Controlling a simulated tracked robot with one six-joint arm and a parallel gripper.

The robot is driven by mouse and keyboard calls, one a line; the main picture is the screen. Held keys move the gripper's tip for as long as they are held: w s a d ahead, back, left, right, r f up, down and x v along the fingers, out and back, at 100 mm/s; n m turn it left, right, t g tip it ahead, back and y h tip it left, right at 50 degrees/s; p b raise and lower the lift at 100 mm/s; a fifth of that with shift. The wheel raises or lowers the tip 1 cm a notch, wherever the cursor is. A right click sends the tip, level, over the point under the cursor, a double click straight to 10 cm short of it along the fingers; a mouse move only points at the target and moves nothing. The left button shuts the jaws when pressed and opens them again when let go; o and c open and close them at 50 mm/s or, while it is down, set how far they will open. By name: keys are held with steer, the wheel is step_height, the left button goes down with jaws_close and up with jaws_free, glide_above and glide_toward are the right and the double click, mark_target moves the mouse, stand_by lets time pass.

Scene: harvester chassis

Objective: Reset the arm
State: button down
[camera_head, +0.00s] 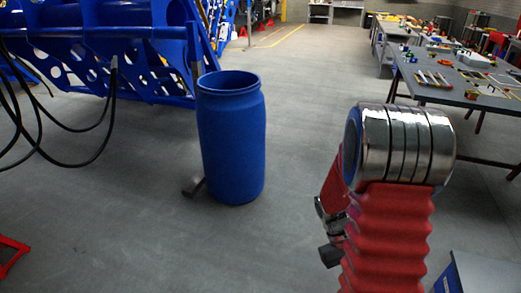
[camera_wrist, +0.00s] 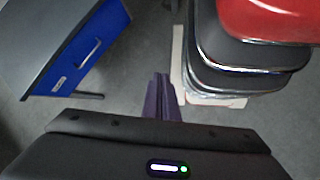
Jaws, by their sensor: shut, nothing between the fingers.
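My arm, with red bellows and shiny metal rings, stands folded at the right of the head view. My gripper (camera_wrist: 161,80) shows in the wrist view as two dark fingers pressed together, pointing up the picture over the grey floor. It is shut and empty. In the head view a dark end part low on the left side of the arm is mostly hidden behind the bellows, so the fingers cannot be made out there. Red and black parts, likely my own, fill the upper right of the wrist view, close to the fingers.
A blue barrel (camera_head: 231,140) stands upright on the floor left of my arm. A blue metal frame (camera_head: 150,65) with hanging black cables is behind it at left. A workbench (camera_head: 455,92) with tools is at right. A blue-fronted cabinet (camera_wrist: 85,45) is near my gripper. Mid-floor is clear.

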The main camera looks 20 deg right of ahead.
steer(key=w+a+r+n+t+y, duration=0.1)
steer(key=a+r+t, duration=1.1)
steer(key=a+r, duration=1)
step_height(320, 180, up, 4)
steer(key=shift+w+a+r+y, duration=0.25)
steer(key=shift+w+a+y, duration=0.05)
steer(key=shift+w+a, duration=0.1)
